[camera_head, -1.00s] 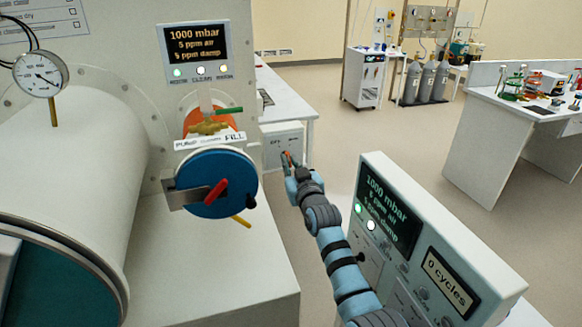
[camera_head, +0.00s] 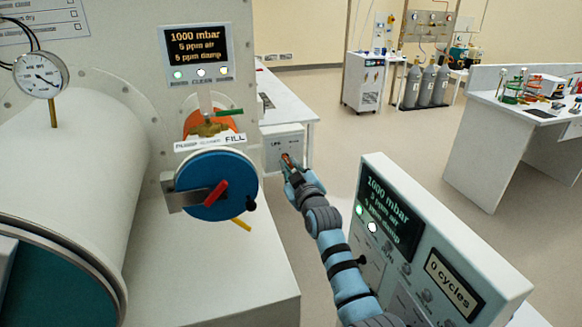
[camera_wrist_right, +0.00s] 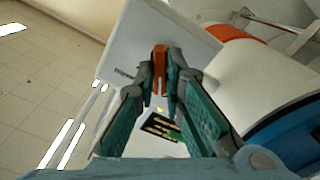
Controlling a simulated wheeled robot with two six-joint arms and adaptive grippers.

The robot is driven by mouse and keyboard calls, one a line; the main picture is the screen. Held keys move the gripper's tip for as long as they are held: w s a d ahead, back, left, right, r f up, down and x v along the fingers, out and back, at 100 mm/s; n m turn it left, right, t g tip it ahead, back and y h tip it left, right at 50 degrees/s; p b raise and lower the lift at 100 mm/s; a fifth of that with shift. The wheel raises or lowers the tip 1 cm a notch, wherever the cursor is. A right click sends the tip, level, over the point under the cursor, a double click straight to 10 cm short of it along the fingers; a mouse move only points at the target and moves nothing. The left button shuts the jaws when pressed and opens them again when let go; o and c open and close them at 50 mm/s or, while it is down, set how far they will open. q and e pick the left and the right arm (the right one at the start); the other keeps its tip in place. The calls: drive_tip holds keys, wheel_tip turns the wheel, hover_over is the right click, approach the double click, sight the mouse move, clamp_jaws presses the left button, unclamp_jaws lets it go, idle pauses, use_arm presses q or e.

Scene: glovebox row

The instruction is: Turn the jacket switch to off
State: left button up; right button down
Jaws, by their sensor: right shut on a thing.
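My right gripper (camera_head: 288,163) reaches in from the lower right and is shut on a small orange-red lever (camera_wrist_right: 160,62), which I take to be the jacket switch's handle. In the right wrist view the lever stands between the two fingertips (camera_wrist_right: 160,85). Behind it is a pale panel (camera_wrist_right: 128,50) with small dark lettering too small to read surely. In the head view the gripper is in front of a small white box (camera_head: 283,148) with dark markings. The fingers hide part of the lever, and its exact setting is not clear. My left gripper is out of view.
A blue round door (camera_head: 208,170) with a red handle (camera_head: 216,194) is left of the gripper. A large white cylinder (camera_head: 75,170) fills the left. A grey control panel (camera_head: 480,265) stands close at the lower right. Open floor (camera_head: 420,180) lies beyond.

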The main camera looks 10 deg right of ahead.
drive_tip(key=c, duration=1.7)
unclamp_jaws()
drive_tip(key=shift+w, duration=0.1)
drive_tip(key=s, duration=1.2)
drive_tip(key=shift+d, duration=0.4)
drive_tip(key=shift+f, duration=0.1)
